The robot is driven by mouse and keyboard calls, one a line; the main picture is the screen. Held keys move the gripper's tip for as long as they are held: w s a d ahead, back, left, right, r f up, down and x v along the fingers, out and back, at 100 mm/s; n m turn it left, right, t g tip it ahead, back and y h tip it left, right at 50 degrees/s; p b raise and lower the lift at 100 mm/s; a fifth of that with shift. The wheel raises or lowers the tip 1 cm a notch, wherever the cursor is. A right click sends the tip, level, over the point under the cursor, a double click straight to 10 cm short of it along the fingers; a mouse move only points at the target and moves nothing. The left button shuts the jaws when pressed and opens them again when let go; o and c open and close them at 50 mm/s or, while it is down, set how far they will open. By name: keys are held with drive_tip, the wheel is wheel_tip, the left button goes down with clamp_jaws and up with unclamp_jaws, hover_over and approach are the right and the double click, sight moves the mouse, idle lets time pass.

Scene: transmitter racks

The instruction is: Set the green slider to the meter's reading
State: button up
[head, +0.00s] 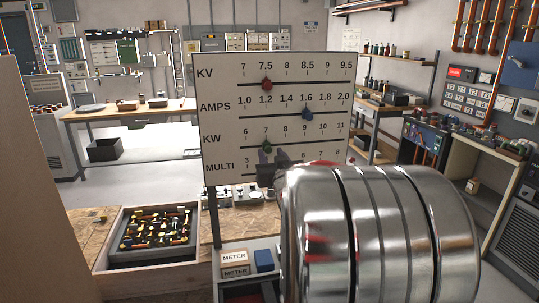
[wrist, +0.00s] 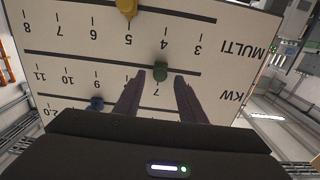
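The white slider board (head: 222,130) stands upright in front of me with rows KV, AMPS, KW and MULTI. The green slider (head: 267,146) sits on the KW track at about 7; it also shows in the wrist view (wrist: 160,70), where the board appears upside down. My gripper (head: 272,155) is at the KW row, just below the green slider in the head view. In the wrist view its two dark fingers (wrist: 161,77) are apart, with the green slider between their tips. I see clear gaps beside it. No readable meter dial shows.
A red slider (head: 266,84) is near 7.5 on KV, and a blue slider (head: 307,114) near 1.6 on AMPS. A yellow slider (wrist: 127,8) is near 5 on MULTI. Boxes labelled METER (head: 234,257) stand below the board. A wooden tray (head: 150,284) is at lower left.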

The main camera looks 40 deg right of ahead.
drive_tip(key=v, duration=1.2)
drive_tip(key=shift+w+a, duration=0.1)
drive_tip(key=w+a+r+y, duration=0.1)
drive_tip(key=w+a+r, duration=0.15)
drive_tip(key=a, duration=0.25)
drive_tip(key=s+a+f+n+g+y, duration=0.1)
drive_tip(key=a+f+g, duration=0.15)
drive_tip(key=a, duration=0.25)
drive_tip(key=s+a+f+g+y, duration=0.1)
drive_tip(key=a+f+y, duration=0.1)
drive_tip(key=a+f, duration=0.25)
drive_tip(key=s+a+f+n+g+y, duration=0.2)
drive_tip(key=s+a+f+g, duration=0.1)
drive_tip(key=s+a, duration=0.4)
drive_tip(key=s+a+f+n+g+y, duration=0.3)
drive_tip(key=s+a+f, duration=0.2)
drive_tip(key=a, duration=0.7)
drive_tip(key=shift+s+a, duration=0.4)
drive_tip(key=shift+s, duration=0.75)
drive_tip(key=shift+f, duration=0.15)
drive_tip(key=shift+c, duration=0.5)
drive_tip(key=shift+s, duration=0.1)
drive_tip(key=shift+c, duration=0.2)
